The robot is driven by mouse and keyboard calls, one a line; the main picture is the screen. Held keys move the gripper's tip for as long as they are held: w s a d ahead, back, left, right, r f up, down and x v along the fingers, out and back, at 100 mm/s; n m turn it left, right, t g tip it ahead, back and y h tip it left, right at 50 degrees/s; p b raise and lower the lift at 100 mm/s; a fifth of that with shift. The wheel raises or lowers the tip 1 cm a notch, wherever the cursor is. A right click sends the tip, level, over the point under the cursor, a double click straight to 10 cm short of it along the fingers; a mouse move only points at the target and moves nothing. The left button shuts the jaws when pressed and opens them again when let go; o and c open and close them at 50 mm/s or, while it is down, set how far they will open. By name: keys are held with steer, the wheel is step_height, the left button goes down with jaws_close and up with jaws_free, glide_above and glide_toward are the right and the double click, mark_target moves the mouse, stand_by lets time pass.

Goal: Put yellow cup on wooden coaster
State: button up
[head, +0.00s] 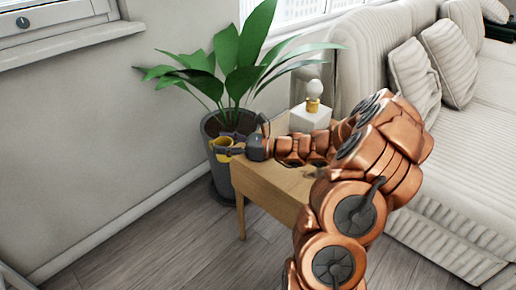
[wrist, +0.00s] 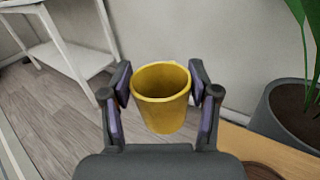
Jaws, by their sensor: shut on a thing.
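The yellow cup (head: 221,147) is held in my gripper (head: 236,147) at the left end of the wooden side table, in front of the plant pot. In the wrist view the cup (wrist: 160,110) sits upright between the two fingers of my gripper (wrist: 162,88), with its open rim showing. It is above the floor, just beyond the table edge. A dark brown round piece, which looks like the wooden coaster (wrist: 262,171), shows partly on the tabletop at the bottom right. I cannot make out the coaster in the head view, where my arm covers part of the tabletop.
The wooden side table (head: 262,187) stands beside a light sofa (head: 465,150). A white block (head: 310,117) with a yellow-based white bulb shape is at its back. A grey plant pot (wrist: 285,118) with broad leaves stands close by. A white stand (wrist: 75,45) is farther off.

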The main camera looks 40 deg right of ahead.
steer(key=s+d+r+m+t+h+p, duration=0.1)
steer(key=s+d+m+t+h+p, duration=0.25)
steer(key=s+d, duration=1.05)
steer(key=shift+n+g, duration=0.25)
steer(key=w+b, duration=0.1)
steer(key=w, duration=0.3)
steer(key=w+b, duration=0.1)
steer(key=w, duration=0.4)
steer(key=w+a+f+b, duration=0.1)
steer(key=w, duration=0.4)
steer(key=shift+w+f+b, duration=0.1)
steer(key=shift+w+b, duration=0.15)
steer(key=shift+b, duration=0.05)
steer(key=shift+w+f+b, duration=0.1)
steer(key=shift+f+b, duration=0.55)
steer(key=shift+f, duration=1.05)
steer(key=shift+f, duration=0.1)
steer(key=o, duration=1.2)
steer(key=shift+f, duration=0.1)
